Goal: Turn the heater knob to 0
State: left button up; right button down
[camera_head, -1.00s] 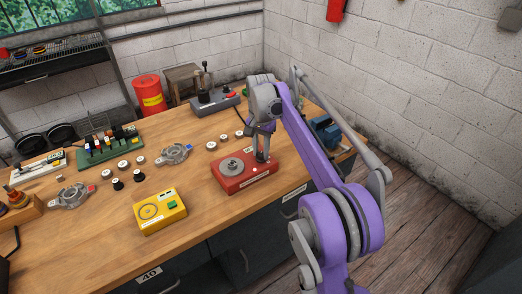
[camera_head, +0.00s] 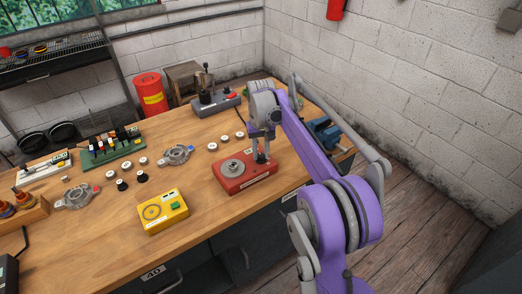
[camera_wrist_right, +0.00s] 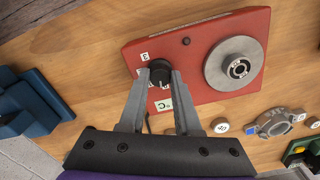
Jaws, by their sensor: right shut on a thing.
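The red heater (camera_head: 232,184) sits near the front edge of the bench, with a round grey metal disc (camera_head: 231,168) on top. In the right wrist view the heater (camera_wrist_right: 200,98) shows its black knob (camera_wrist_right: 160,68), with small white labels around it. My right gripper (camera_head: 262,158) points down at the heater's right part. In the right wrist view its two fingers (camera_wrist_right: 160,76) are shut on the knob, one on each side. The labels are partly hidden by the fingers, and I cannot tell which number the knob points to. My left gripper is not in view.
A grey device (camera_head: 215,103) is behind, and a blue vise (camera_head: 325,132) is to the right. Alternator housings (camera_head: 176,154) and several small round parts lie on the bench.

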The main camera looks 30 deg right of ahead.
aim_at(261, 155)
jog(key=shift+n, duration=0.8)
jog(key=c, duration=0.6)
grip_release()
notch_tip(261, 155, up, 11)
jog(key=p, duration=0.1)
jog(key=shift+p, duration=0.3)
jog(key=shift+a+f, duration=0.1)
